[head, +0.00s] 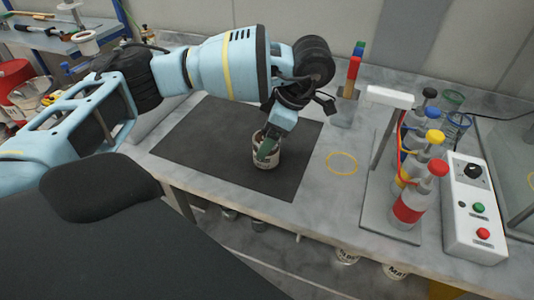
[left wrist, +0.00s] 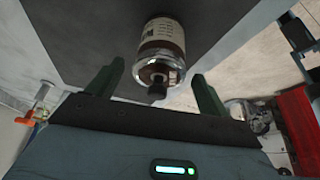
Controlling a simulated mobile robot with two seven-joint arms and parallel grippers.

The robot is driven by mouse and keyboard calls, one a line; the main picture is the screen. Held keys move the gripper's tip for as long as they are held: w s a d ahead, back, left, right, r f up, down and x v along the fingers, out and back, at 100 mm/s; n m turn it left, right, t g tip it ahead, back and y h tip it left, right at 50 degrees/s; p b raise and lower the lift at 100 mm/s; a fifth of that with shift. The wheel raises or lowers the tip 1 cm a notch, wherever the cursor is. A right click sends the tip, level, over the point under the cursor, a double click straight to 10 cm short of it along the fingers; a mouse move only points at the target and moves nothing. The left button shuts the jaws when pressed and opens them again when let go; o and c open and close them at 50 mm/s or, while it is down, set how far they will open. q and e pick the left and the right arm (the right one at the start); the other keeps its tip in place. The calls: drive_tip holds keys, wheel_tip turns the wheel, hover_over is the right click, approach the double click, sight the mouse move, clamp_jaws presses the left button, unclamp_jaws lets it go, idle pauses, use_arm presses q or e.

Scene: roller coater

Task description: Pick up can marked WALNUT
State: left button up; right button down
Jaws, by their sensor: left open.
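A small can (head: 266,157) with a pale label and a brown band stands upright on the black mat (head: 215,140). Its label is too small to read in the head view. In the left wrist view the can (left wrist: 162,45) lies ahead between the two green fingers, its label partly seen and not readable. My left gripper (head: 268,146) reaches down over the can from above. In the left wrist view the left gripper (left wrist: 155,85) is open, with a finger on each side and apart from the can. My right gripper is not in view.
A rack of bottles with yellow, red and black caps (head: 408,205) stands right of the mat. A white control box (head: 474,215) is beside it. A yellow ring (head: 342,162) marks the grey bench (head: 315,195). More cans (head: 396,271) sit below the bench.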

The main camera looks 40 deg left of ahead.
use_arm(q)
drive_tip(key=shift+x, duration=1)
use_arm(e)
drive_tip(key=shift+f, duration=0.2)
use_arm(q)
drive_tip(key=c, duration=1.2)
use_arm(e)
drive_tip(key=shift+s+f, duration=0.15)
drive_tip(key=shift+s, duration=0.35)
use_arm(q)
drive_tip(key=shift+o, duration=0.2)
drive_tip(key=shift+r, duration=0.1)
drive_tip(key=shift+r, duration=0.4)
drive_tip(key=r, duration=0.3)
drive_tip(key=shift+d+p, duration=0.2)
drive_tip(key=shift+p, duration=0.1)
drive_tip(key=s+d, duration=0.2)
drive_tip(key=d, duration=0.5)
drive_tip(key=s+d+r, duration=0.1)
drive_tip(key=s+d, duration=0.2)
drive_tip(key=d, duration=0.4)
drive_tip(key=shift+d, duration=0.4)
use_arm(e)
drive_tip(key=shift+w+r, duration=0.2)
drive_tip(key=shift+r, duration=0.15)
